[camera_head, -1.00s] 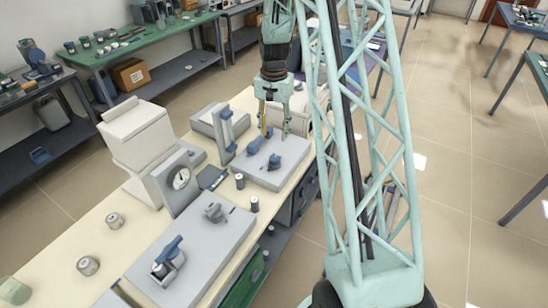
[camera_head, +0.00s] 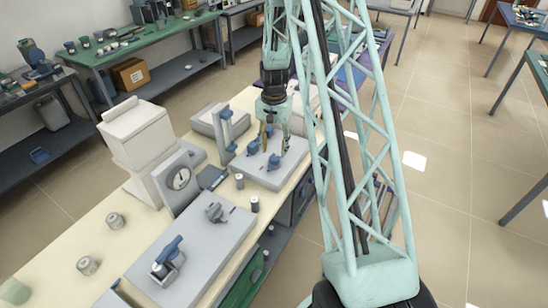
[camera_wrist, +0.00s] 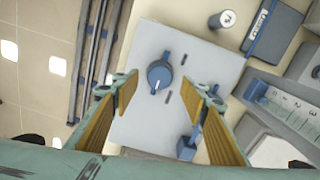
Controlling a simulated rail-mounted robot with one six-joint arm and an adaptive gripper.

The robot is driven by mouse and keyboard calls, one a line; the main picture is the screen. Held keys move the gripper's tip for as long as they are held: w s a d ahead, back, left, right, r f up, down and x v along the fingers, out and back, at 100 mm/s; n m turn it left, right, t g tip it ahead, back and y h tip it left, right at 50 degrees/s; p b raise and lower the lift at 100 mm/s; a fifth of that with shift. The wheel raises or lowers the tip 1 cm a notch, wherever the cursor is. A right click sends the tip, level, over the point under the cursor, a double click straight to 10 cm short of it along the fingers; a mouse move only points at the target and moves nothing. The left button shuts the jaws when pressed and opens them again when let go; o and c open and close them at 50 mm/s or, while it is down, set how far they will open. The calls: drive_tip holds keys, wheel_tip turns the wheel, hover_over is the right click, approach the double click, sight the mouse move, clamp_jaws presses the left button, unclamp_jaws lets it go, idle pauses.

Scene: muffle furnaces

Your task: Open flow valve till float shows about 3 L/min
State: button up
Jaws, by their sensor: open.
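A round blue knob with a white pointer line (camera_wrist: 160,74) sits on a light grey plate (camera_wrist: 150,118). It also shows in the head view (camera_head: 274,161). My gripper (camera_wrist: 165,92) is open, its yellow-padded fingers apart on both sides of the knob in the wrist view, not gripping it. In the head view my gripper (camera_head: 275,146) hangs just above the plate. A blue lever-like valve (camera_wrist: 187,147) is on the same plate, nearer the flow meter. The flow meter (camera_wrist: 285,105) has a scale with 1, 2 and 3 visible; I cannot make out its float. It stands upright in the head view (camera_head: 226,128).
A dark blue labelled box (camera_wrist: 270,30) and a small pale-topped cylinder (camera_wrist: 222,19) are beside the plate. A dial gauge (camera_head: 181,178) and a second plate (camera_head: 190,250) with a blue-handled device (camera_head: 167,258) stand nearer on the bench. The bench edge is close to the plate.

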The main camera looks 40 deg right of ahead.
sight(274, 159)
drive_tip(key=shift+f, duration=2.45)
drive_tip(key=c, duration=0.8)
